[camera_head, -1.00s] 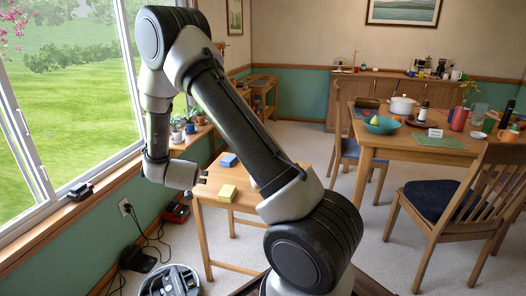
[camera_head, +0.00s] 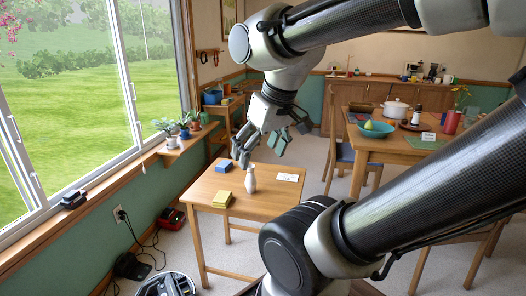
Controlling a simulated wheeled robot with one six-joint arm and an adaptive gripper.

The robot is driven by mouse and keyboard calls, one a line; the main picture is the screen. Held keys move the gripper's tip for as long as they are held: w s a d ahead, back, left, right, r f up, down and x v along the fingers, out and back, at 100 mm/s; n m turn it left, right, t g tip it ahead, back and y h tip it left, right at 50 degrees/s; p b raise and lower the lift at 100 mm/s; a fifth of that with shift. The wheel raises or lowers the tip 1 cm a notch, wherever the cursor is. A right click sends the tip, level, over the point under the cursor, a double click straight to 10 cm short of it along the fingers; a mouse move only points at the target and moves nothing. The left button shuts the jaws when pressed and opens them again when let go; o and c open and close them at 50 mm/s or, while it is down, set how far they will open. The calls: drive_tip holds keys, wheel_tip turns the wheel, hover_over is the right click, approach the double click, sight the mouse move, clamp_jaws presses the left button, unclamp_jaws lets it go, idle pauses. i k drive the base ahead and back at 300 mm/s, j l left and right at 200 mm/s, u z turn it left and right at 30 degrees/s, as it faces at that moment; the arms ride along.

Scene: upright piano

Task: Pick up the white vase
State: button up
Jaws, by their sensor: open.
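The white vase (camera_head: 251,180) stands upright on the small wooden table (camera_head: 200,192), near its middle. It is small, with a narrow neck and a rounder body. My gripper (camera_head: 262,148) is open and points downward above the table. I see no contact, but the exact gap in depth cannot be told. Nothing is held in the fingers.
A blue block (camera_head: 229,166) and a yellow block (camera_head: 222,199) lie left of the vase. A white card (camera_head: 288,177) lies to its right. Potted plants (camera_head: 184,128) line the windowsill. The dining table (camera_head: 398,150) stands at the right, with a wooden chair (camera_head: 340,160) beside it.

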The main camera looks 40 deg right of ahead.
sight(251, 182)
drive_tip(key=i+l, duration=0.15)
drive_tip(key=l, duration=0.25)
drive_tip(key=i+l+z, duration=0.1)
drive_tip(key=l, duration=0.3)
drive_tip(key=i+l, duration=0.3)
drive_tip(key=i+l+z, duration=0.15)
drive_tip(key=l, duration=0.3)
